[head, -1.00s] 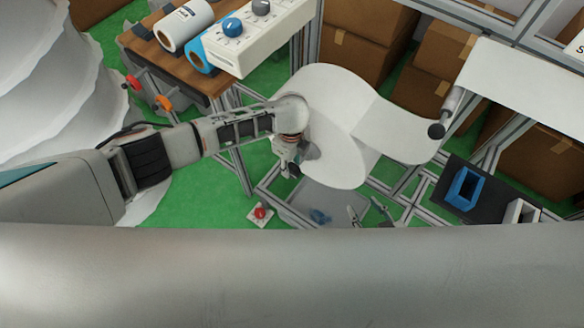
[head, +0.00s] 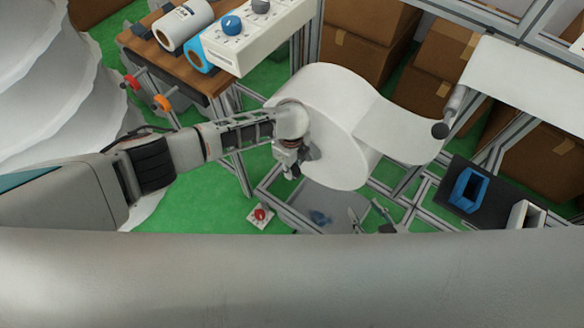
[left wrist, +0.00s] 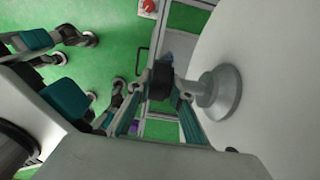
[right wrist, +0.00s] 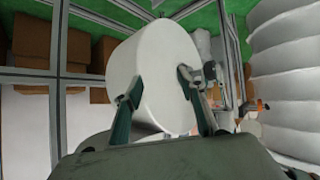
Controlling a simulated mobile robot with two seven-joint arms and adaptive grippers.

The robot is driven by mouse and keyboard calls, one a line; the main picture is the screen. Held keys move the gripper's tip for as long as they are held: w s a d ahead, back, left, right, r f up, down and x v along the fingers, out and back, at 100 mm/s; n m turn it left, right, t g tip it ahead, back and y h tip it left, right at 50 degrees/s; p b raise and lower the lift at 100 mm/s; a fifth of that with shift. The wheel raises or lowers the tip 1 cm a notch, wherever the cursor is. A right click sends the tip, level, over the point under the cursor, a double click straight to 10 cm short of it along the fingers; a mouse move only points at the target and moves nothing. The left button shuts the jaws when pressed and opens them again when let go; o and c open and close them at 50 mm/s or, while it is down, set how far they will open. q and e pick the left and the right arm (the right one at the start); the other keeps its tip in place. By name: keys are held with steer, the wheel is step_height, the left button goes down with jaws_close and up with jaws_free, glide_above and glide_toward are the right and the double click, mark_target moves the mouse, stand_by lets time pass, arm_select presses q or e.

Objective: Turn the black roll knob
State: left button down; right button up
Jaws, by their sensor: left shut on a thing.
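The black roll knob (left wrist: 160,80) sits at the end of a grey hub (left wrist: 220,92) on the side of the large white roll (left wrist: 270,50). My left gripper (left wrist: 161,84) is shut on the knob, with a finger on either side of it. In the head view my left gripper (head: 290,168) is at the near left face of the white roll (head: 345,150), and the knob is mostly hidden there. My right gripper (right wrist: 159,80) is open and empty; in its wrist view the roll (right wrist: 155,70) stands beyond its spread fingers.
A metal frame (head: 270,190) surrounds the roll. A wooden bench with a control box (head: 245,40) stands at the back left. A black tray with a blue bin (head: 468,188) is at the right.

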arm_select(q)
steer(key=shift+s+a+f+g+h+b, duration=0.15)
steer(key=shift+a+f+g+h+b, duration=0.15)
steer(key=shift+g+h+b, duration=0.4)
steer(key=shift+a+f+g+h+b, duration=0.1)
steer(key=shift+f+g+h+b, duration=0.2)
steer(key=shift+g+h+b, duration=0.5)
steer(key=shift+h+b, duration=0.6)
steer(key=shift+b, duration=0.15)
steer(key=shift+a+g+h+b, duration=0.1)
steer(key=shift+g+h+b, duration=0.5)
steer(key=shift+b, duration=0.15)
steer(key=shift+r, duration=0.15)
steer(key=c, duration=1.9)
jaws_free()
steer(key=shift+w+r, duration=0.2)
steer(key=shift+v, duration=3.7)
